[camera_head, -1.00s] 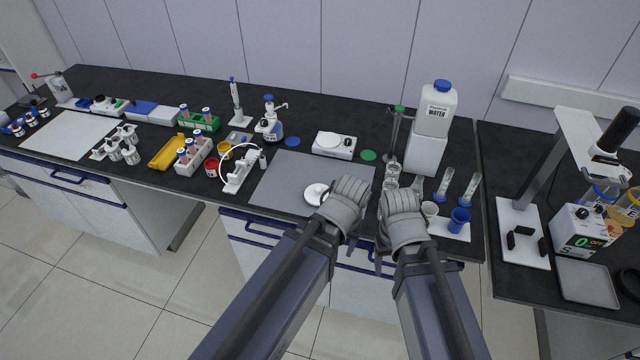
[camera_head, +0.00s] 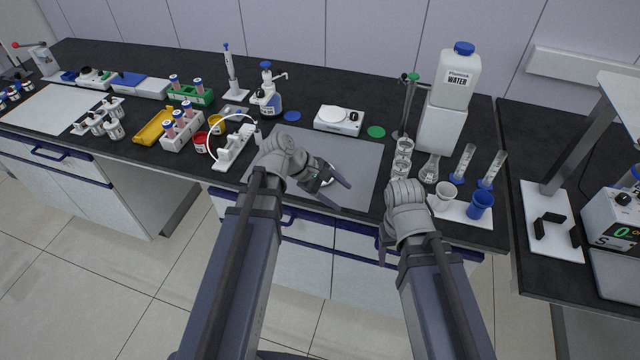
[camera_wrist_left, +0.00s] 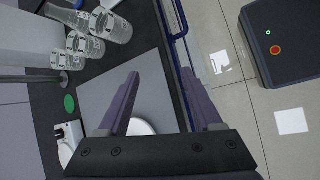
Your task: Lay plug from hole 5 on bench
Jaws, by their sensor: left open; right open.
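No plug can be singled out as the one from hole 5. A white rack (camera_head: 178,144) at left holds several tubes with coloured tops, and a green rack (camera_head: 206,97) behind it holds some too; hole numbers are too small to read. The black bench (camera_head: 350,88) runs across the view. My left gripper (camera_head: 338,196) is open and empty above the grey mat, right of the white rack. My right gripper (camera_head: 384,246) is at the bench's front edge, fingers mostly hidden.
A white round dish (camera_wrist_left: 140,127) lies on the grey mat (camera_head: 350,165), partly hidden by my left gripper. A white tubing stand (camera_head: 232,150) stands between rack and mat.

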